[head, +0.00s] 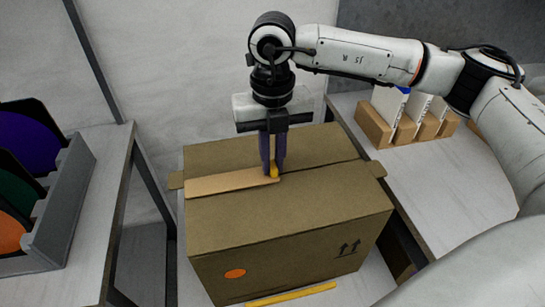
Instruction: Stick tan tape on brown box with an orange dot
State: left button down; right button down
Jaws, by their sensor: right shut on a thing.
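A closed brown box (300,215) stands in the middle of the head view, with an orange dot (235,273) on its front face and printed arrows at right. A strip of tan tape (230,182) lies along the left part of the top seam, its left end at the box's left edge. My right gripper (272,170) points down over the middle of the top, shut on a small yellow piece at the tape's right end. Whether the tape is pressed flat under the fingers cannot be told. My left gripper is not in view.
A yellow strip (292,294) lies on the surface in front of the box. At left, a grey rack (62,205) holds purple, green and orange discs on a table. On the right table (432,185), several tan blocks (404,130) with white panels stand at the back.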

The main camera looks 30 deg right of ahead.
jog(key=shift+f+b, duration=0.3)
jog(key=shift+f, duration=0.15)
dwell(0.6)
jog(key=c, duration=1.7)
grip_release()
jog(key=shift+r, duration=0.1)
notch_tip(320, 180, up, 10)
jog(key=shift+r+b, duration=0.1)
jog(key=shift+b, duration=0.2)
